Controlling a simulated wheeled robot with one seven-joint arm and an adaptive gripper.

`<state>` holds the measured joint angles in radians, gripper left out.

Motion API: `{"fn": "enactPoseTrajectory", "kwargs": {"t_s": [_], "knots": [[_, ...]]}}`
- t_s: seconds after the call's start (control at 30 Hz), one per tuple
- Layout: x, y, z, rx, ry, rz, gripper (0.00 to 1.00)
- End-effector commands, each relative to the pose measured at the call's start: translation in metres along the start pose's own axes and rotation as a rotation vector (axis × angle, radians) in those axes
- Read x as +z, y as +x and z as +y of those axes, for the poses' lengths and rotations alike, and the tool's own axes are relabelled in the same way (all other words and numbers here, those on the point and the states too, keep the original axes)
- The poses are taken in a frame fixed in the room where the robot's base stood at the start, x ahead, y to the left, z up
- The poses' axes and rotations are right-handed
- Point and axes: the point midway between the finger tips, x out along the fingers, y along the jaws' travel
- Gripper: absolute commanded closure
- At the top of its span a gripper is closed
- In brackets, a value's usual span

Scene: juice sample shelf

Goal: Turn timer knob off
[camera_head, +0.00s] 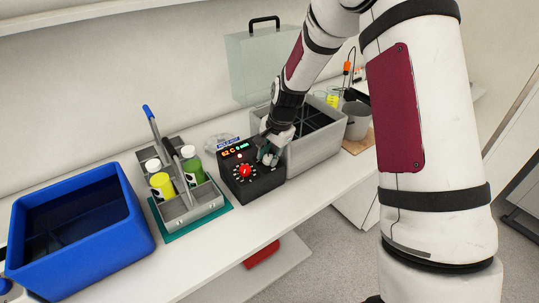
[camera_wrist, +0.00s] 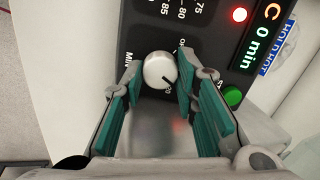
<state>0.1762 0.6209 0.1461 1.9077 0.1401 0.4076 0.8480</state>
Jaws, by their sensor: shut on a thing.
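The timer knob (camera_wrist: 159,70) is a round silver-white knob with a dark pointer line, on a black control box (camera_head: 240,187) that stands on the white bench. My gripper (camera_wrist: 159,80) is shut on the knob, with one teal-padded finger on each side of it. In the head view my gripper (camera_head: 270,153) reaches down onto the right part of the box and hides the knob. The box's display (camera_wrist: 264,35) shows a lit C and 0 min. The pointer line is directed to the lower right in the wrist view, near partly hidden dial markings.
A red knob (camera_head: 245,171) sits left of my gripper on the box. A grey bottle carrier (camera_head: 178,213) stands to the left, and a blue crate (camera_head: 137,226) farther left. A grey divided bin (camera_head: 318,151) stands close on the right. A green button (camera_wrist: 233,95) is beside the right finger.

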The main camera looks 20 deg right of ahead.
Motion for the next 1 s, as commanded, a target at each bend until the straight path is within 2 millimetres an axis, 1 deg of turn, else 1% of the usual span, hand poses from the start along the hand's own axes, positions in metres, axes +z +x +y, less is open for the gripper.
{"fn": "enactPoseTrajectory", "kwargs": {"t_s": [0.17, 0.37, 1.0], "knots": [[-0.0004, -0.0001, -0.0005, 0.003, -0.063, 0.001, 1.0], [-0.0004, -0.0002, -0.001, 0.01, -0.201, 0.0, 1.0], [-0.0004, -0.0004, -0.0017, 0.041, -0.806, 0.002, 1.0]]}}
